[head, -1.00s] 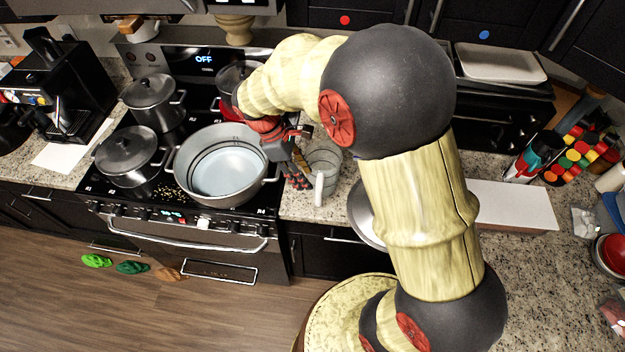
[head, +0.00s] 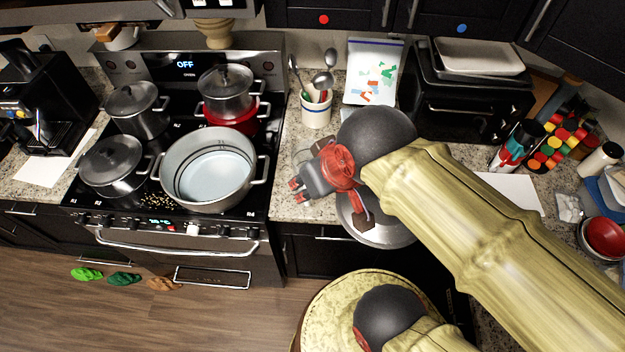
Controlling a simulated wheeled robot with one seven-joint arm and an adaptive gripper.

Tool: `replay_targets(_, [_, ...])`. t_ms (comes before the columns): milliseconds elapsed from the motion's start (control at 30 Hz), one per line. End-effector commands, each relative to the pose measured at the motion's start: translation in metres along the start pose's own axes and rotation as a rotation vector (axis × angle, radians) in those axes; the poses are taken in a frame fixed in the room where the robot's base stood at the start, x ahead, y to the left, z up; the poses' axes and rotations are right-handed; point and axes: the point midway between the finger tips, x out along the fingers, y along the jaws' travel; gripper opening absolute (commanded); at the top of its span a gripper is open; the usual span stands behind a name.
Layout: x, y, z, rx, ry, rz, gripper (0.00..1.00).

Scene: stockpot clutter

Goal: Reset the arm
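My arm, with pale bamboo-like links and dark round joints, reaches in from the right in the head view. My gripper (head: 308,182), red and grey, is over the counter between the stove and the toaster oven, right of the large open pot (head: 208,168). I see it from above, and its finger opening is not clear. No held object can be made out.
Lidded pots stand on the other burners, including a front left pot (head: 111,160) and a back right pot (head: 227,92) above a red one. A utensil crock (head: 316,110) and toaster oven (head: 468,90) stand behind the gripper. A round metal lid or pan (head: 385,237) lies under the arm.

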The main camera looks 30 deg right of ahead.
Motion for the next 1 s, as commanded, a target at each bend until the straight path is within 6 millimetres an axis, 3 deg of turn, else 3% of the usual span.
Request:
replay_targets(333, [0.007,0.000,0.003,-0.003,-0.001,0.000,0.34])
replay_targets(800, [0.086,0.000,0.045,-0.004,-0.002,0.000,0.34])
replay_targets(1000, [0.087,0.000,0.046,-0.004,-0.001,0.000,0.34])
